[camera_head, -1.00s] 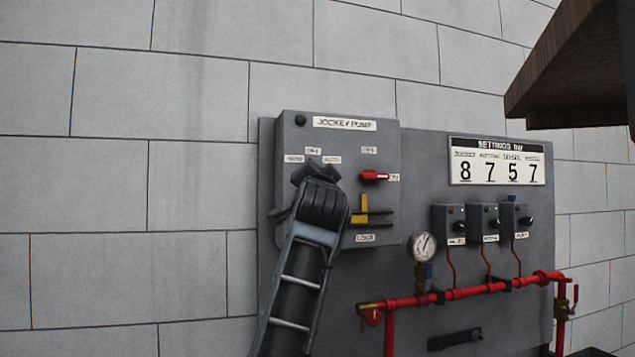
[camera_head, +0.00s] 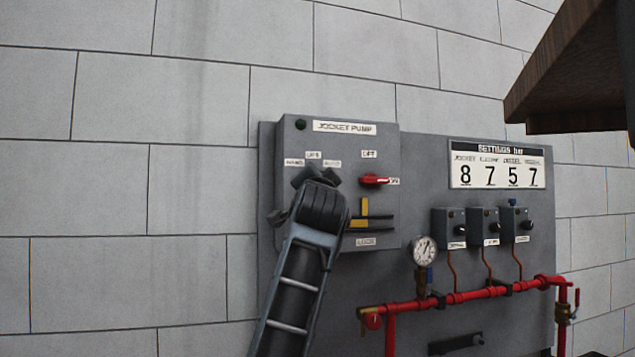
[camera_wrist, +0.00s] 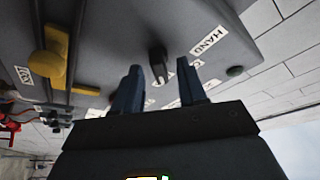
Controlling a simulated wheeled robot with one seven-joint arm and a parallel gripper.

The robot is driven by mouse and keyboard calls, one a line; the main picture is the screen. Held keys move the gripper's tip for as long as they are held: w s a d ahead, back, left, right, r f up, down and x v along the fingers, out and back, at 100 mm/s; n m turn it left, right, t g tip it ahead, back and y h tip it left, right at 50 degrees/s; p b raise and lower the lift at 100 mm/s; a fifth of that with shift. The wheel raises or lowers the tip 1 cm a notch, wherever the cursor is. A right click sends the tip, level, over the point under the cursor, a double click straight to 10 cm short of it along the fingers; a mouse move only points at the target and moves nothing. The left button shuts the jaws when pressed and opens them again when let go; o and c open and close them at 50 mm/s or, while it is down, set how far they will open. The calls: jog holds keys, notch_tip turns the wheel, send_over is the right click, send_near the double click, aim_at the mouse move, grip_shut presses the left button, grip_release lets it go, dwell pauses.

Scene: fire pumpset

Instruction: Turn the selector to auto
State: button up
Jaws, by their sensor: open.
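The selector is a small dark knob (camera_wrist: 156,60) with a pale mark on the grey jockey pump box (camera_head: 388,142). In the wrist view it lies between the two blue-grey fingers of my gripper (camera_wrist: 159,70), which stand apart. I cannot tell whether either finger touches it. A HAND label (camera_wrist: 208,40) shows in the wrist view; the other labels by the knob are partly hidden by the fingers. In the head view my gripper (camera_head: 316,174) covers the knob, below the small position labels (camera_head: 313,154). I cannot tell which position the knob points to.
A red switch handle (camera_head: 374,181) and a yellow lever (camera_head: 364,208) sit right of my gripper on the box. A pressure gauge (camera_head: 423,250), red pipes (camera_head: 455,297) and small grey switch boxes (camera_head: 448,222) are further right. A brown overhang (camera_head: 560,75) is at upper right.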

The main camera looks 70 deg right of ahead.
jog(key=shift+a, duration=0.1)
jog(key=b+v, duration=0.2)
jog(key=v, duration=0.5)
jog(key=shift+s+a, duration=0.15)
jog(key=shift+a, duration=0.1)
jog(key=shift+f, duration=0.15)
